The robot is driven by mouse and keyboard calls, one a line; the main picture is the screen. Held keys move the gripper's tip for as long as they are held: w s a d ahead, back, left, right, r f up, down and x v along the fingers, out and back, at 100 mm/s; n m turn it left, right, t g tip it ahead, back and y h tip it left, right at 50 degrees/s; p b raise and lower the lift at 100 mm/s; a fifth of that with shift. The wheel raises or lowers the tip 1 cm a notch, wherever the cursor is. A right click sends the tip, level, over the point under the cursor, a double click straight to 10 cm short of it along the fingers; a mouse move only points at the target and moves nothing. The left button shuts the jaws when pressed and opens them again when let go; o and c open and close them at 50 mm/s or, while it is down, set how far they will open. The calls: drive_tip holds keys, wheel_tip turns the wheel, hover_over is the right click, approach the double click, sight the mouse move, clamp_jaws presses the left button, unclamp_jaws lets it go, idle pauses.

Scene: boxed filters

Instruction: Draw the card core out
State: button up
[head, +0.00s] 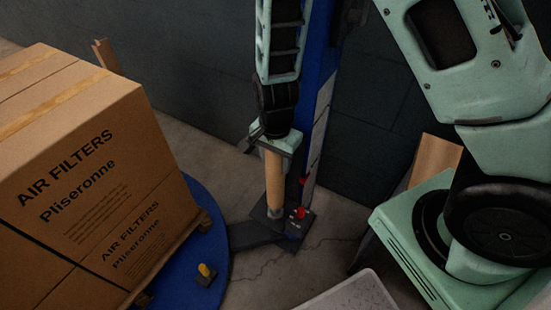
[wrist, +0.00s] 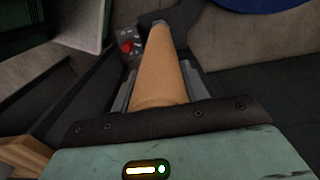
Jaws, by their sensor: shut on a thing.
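The card core (head: 274,182) is a tan cardboard tube. It stands upright beside the blue mast (head: 318,95) in the head view. Its lower end meets a grey fitting (head: 275,213) low on the dark carriage; I cannot tell whether the two are still engaged. My gripper (head: 274,148) points down from above and is shut on the core's upper end. In the wrist view the core (wrist: 164,68) runs away from between my gripper's fingers (wrist: 160,90). The top of the core is hidden by my gripper.
A red button (head: 299,213) sits on the carriage close to the core's foot. Large cartons of air filters (head: 95,180) stand on a pallet over a blue turntable (head: 208,240) at left. A dark wall (head: 190,70) is behind. Bare concrete floor (head: 255,275) shows in front.

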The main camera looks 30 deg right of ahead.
drive_tip(key=shift+r+p, duration=0.85)
drive_tip(key=shift+r, duration=0.15)
wheel_tip(320, 180, up, 9)
drive_tip(key=p, duration=0.9)
